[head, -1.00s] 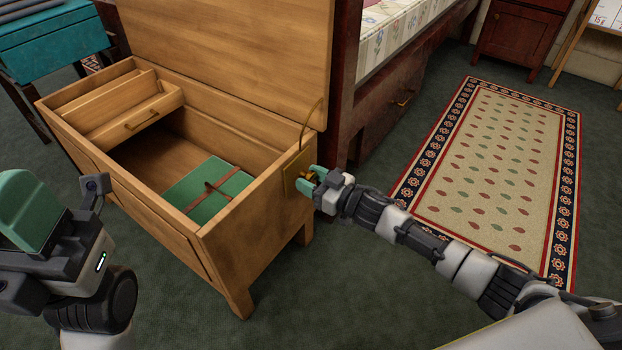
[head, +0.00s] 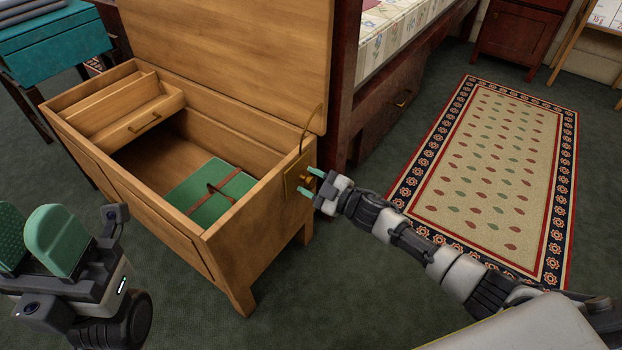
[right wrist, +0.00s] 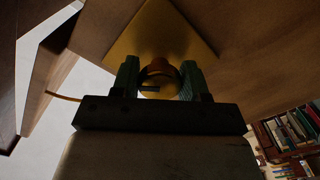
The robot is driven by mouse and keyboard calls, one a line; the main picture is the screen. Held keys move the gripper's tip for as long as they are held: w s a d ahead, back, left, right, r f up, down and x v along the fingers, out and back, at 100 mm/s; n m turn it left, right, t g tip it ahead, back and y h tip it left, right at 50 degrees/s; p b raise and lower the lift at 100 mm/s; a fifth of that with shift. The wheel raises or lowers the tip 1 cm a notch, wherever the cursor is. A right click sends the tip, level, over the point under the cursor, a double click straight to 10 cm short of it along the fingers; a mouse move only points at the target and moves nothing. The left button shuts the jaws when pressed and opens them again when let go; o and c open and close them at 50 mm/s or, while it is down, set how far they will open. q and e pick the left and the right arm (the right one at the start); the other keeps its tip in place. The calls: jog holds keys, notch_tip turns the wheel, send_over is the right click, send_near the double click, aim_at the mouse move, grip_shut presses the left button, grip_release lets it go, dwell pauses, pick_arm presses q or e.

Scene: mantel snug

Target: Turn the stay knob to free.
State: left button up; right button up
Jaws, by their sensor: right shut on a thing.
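The stay knob (right wrist: 160,82) is a small round brass-coloured knob on a square brass plate (head: 294,176). The plate is on the right end of an open wooden chest (head: 245,235). My right gripper (right wrist: 158,82) has its green fingers on either side of the knob and is shut on it. In the head view the right gripper (head: 313,183) reaches the plate from the right, one finger above the other. I cannot read any mark for the knob's setting. My left gripper (head: 35,240) is at the lower left, open and empty, away from the chest.
The chest lid (head: 230,55) stands raised, with a thin curved stay (head: 314,120) near its right corner. Inside are a wooden tray (head: 155,118) and a green strapped item (head: 190,197). A patterned rug (head: 495,165) lies on clear floor at right.

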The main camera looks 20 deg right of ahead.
jog(key=n, duration=0.2)
jog(key=shift+n, duration=0.4)
jog(key=n, duration=0.4)
jog(key=shift+n, duration=1.7)
jog(key=o, duration=0.9)
